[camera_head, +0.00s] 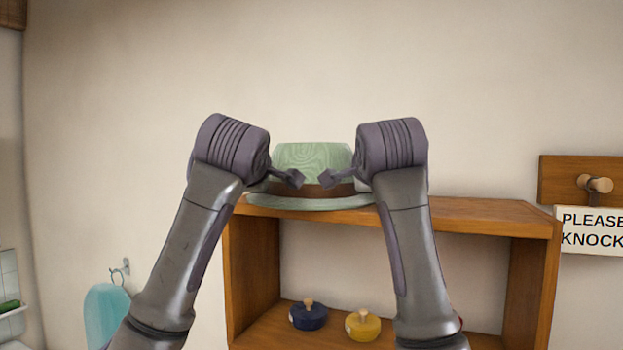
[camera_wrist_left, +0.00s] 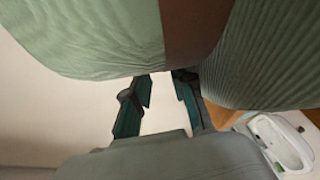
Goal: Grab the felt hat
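The felt hat (camera_head: 312,164) is pale green with a brown band and a wide brim. It sits upright on top of the wooden shelf, and fills the upper part of the left wrist view (camera_wrist_left: 90,35). My left gripper (camera_head: 292,179) is at the hat's front left, by the band. In the left wrist view its two fingers (camera_wrist_left: 162,88) are apart, their tips close to the hat, with pale wall between them; contact is unclear. My right gripper (camera_head: 328,178) is at the front right, by the band. Its finger gap is not clear.
The wooden shelf (camera_head: 470,212) has free top space to the right. A blue lidded pot (camera_head: 308,317) and a yellow one (camera_head: 363,326) stand on its lower board. A knock sign (camera_head: 592,230) hangs under a peg (camera_head: 595,184) at right. A teal item (camera_head: 107,312) hangs at left.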

